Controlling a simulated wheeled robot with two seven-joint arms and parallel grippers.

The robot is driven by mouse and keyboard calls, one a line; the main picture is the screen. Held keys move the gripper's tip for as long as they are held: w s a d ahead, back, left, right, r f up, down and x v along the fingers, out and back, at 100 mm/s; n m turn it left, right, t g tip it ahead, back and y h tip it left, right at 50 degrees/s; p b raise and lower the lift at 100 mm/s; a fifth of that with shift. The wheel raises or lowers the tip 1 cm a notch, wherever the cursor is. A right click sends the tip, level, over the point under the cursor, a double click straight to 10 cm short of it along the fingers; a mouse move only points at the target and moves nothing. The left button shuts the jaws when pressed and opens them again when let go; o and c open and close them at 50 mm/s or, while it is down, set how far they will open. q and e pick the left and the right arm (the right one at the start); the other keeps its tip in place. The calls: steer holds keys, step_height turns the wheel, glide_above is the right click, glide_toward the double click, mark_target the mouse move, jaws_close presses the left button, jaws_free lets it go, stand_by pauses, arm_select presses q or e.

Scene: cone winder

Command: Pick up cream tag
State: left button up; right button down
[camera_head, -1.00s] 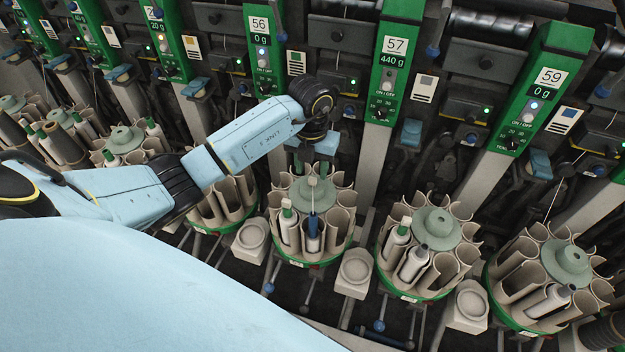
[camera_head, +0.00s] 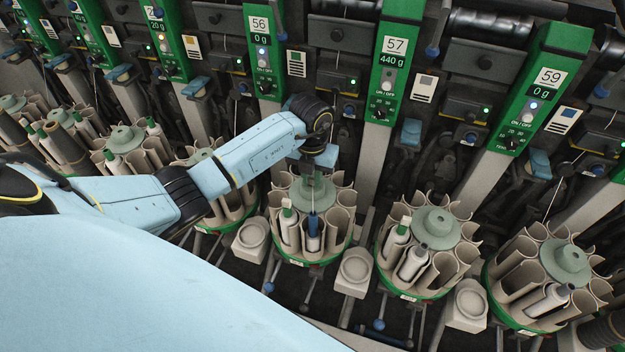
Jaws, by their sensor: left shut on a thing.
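My left gripper (camera_head: 309,178) points down over the hub of the round bobbin magazine (camera_head: 312,197) below post 56. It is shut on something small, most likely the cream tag. The fingers and wrist cover the tag, and I cannot make out its outline. The magazine's beige pockets stand around the gripper. My right gripper is not in view.
Two more magazines, one below post 57 (camera_head: 437,222) and one below post 59 (camera_head: 567,258), stand to the right. Green posts and a machine front rise behind. Beige square holders (camera_head: 354,268) sit between the magazines.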

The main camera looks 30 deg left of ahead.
mark_target(312, 179)
arm_select(q)
step_height(312, 179, up, 13)
steer(key=p, duration=0.2)
stand_by(0.7)
